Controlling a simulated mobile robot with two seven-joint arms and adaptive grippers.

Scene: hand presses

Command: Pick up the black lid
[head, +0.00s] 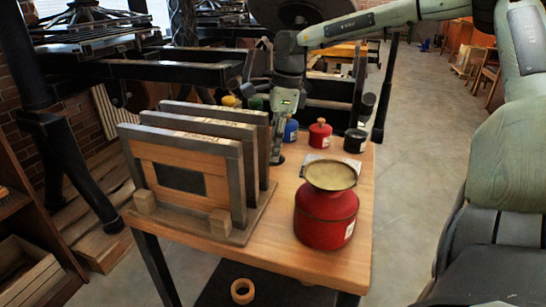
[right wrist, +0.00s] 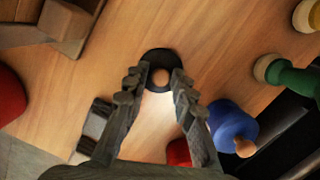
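The black lid (right wrist: 158,56) is a dark disc with a round wooden knob, lying on the wooden table in the right wrist view. My right gripper (right wrist: 160,80) is open, with one finger on each side of the lid and the knob between the fingertips. I cannot tell whether the fingers touch it. In the head view my right gripper (head: 277,157) points down at the table beside the framed panels, and the lid is mostly hidden there. My left gripper is not in view.
A large red can (head: 325,222) stands at the table's front. A blue jar (head: 291,131), a small red jar (head: 320,133) and a black jar (head: 355,140) stand behind. Upright wooden frames (head: 190,160) stand close on the left. A green bottle (right wrist: 290,75) stands near the edge.

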